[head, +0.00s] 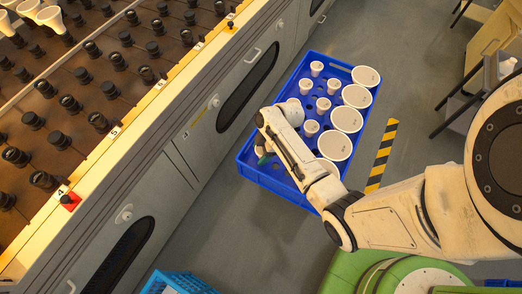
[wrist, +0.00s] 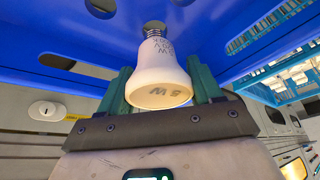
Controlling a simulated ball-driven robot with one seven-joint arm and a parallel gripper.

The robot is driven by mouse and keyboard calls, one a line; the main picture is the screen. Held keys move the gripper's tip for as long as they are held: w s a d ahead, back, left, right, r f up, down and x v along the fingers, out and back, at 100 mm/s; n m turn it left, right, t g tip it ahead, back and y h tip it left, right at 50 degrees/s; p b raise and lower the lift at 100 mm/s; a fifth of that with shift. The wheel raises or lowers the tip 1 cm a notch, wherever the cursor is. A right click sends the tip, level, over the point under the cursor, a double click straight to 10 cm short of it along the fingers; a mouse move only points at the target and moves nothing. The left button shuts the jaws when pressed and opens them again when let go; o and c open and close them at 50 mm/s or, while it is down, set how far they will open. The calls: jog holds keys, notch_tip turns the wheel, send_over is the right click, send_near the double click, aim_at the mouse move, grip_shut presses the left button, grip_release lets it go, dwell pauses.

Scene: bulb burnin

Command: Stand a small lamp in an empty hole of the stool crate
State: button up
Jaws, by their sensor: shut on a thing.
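The blue crate (head: 268,179) stands right of the rack in the head view; several small white lamps (head: 317,68) and larger lamps stand in its holes. My gripper (wrist: 160,88) is shut on a small white lamp (wrist: 160,80), with one teal finger on each side. In the wrist view the lamp's metal screw base points at the blue crate surface (wrist: 60,25), by a dark hole. I cannot tell whether the base is inside the hole. In the head view my gripper (head: 264,152) is over the near left part of the crate, and my arm hides the held lamp.
Large white lamps (head: 347,119) line the crate's right side. The long rack (head: 90,110) with several dark sockets borders the crate on the left. A black and yellow floor strip (head: 382,155) lies to the right. Another blue crate (head: 175,283) is at the bottom.

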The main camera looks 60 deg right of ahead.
jog(key=shift+f+b, duration=1)
jog(key=shift+f, duration=0.4)
jog(key=o, duration=1.1)
jog(key=p+v, duration=0.2)
jog(key=v, duration=0.8)
jog(key=shift+s+d+r, duration=0.1)
jog(key=shift+r, duration=0.25)
